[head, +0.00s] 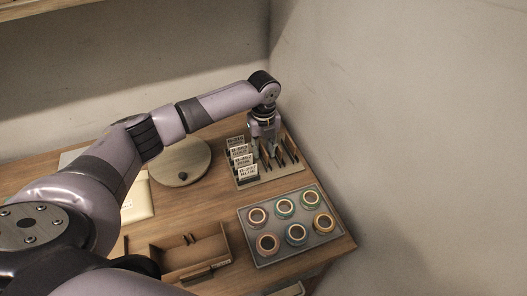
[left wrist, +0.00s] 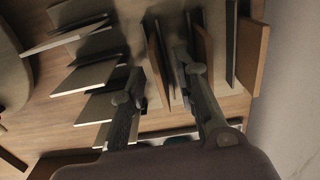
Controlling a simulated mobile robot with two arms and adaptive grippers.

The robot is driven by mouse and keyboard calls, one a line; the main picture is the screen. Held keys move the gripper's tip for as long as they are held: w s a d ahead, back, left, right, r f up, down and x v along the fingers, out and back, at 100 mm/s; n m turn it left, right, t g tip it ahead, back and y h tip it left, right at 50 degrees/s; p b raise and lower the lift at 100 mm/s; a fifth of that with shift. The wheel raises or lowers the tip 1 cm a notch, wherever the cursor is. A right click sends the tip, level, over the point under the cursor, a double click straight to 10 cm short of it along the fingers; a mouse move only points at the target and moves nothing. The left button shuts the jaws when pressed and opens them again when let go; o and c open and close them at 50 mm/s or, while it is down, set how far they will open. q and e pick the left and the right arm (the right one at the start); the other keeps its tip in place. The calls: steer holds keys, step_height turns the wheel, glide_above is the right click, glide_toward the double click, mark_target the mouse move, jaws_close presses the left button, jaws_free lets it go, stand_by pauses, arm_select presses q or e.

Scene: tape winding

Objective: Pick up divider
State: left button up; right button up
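Thin upright dividers, some brown and some dark, stand in the right half of a rack (head: 262,181). My left gripper (head: 267,152) points down over these dividers. In the left wrist view its two fingers (left wrist: 160,62) are apart, with a brown divider (left wrist: 153,70) upright between them. I cannot tell whether either finger touches it. More dividers (left wrist: 203,50) stand to the right of the right finger. The gripper partly hides the dividers in the head view. My right gripper is not in view.
Labelled cards (head: 245,173) stand in the rack's left half, close to the left finger. A grey tray (head: 276,231) of tape rolls lies in front. A round disc (head: 183,160) and an open brown box (head: 188,253) are to the left. A wall (head: 400,120) rises at right.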

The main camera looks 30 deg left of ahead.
arm_select(q)
steer(key=shift+c, duration=0.5)
jaws_close()
